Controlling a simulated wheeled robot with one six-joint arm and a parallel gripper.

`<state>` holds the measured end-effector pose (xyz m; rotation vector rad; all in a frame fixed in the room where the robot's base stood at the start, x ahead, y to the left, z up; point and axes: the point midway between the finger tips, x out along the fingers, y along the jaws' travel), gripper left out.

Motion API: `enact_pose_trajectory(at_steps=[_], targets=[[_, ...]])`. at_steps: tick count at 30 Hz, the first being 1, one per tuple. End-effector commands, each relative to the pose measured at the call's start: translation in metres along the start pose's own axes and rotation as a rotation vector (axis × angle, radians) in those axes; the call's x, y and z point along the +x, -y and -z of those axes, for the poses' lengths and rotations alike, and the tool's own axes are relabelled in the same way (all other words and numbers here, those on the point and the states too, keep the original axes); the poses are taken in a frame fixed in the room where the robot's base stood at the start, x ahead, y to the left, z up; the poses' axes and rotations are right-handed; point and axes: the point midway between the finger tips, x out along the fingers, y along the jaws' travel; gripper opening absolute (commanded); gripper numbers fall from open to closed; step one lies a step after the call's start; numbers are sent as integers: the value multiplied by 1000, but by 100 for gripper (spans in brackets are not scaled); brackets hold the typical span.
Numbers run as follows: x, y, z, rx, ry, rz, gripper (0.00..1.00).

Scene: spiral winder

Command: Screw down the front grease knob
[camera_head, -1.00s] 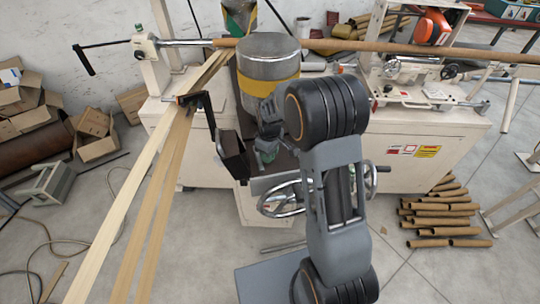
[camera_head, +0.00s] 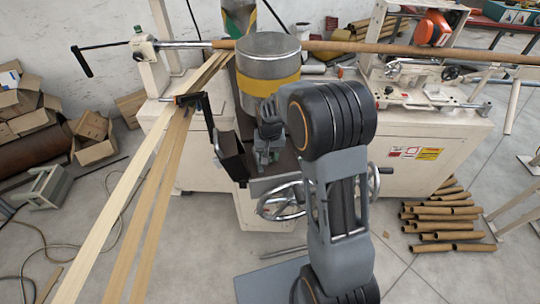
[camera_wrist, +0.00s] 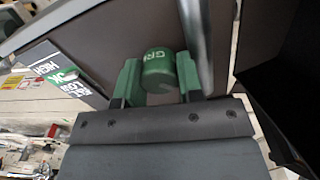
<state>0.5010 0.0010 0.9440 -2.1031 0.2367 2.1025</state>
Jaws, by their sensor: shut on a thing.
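The front grease knob (camera_wrist: 160,68) is a small green cylinder with white lettering starting "GR", seen in the wrist view against a dark surface. My gripper (camera_wrist: 158,85) has one green fingertip on each side of the knob and is shut on it. In the head view my gripper (camera_head: 266,152) is down in front of the large grey drum with a yellow band (camera_head: 268,88). The knob cannot be made out there. How far it is screwed in cannot be told.
A grey rod (camera_wrist: 203,45) stands close to the right fingertip. A label with "HIGH", "OK" and "LOW" (camera_wrist: 62,74) is at left. A handwheel (camera_head: 280,200) and a black crank arm with a box-like end (camera_head: 231,157) are close to my arm. Paper strips (camera_head: 150,205) run down the left.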

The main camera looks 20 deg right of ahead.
Motion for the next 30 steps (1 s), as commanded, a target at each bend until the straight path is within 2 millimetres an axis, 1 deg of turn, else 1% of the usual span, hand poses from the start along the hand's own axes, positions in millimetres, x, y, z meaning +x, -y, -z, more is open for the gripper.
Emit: enact_pose_trajectory(at_steps=[6,15,21,30], targets=[[2,0,-2,191,6,-1,11],[2,0,-2,393,7,-2,11],[2,0,-2,473,7,-3,11],[2,0,-2,518,7,-3,11]])
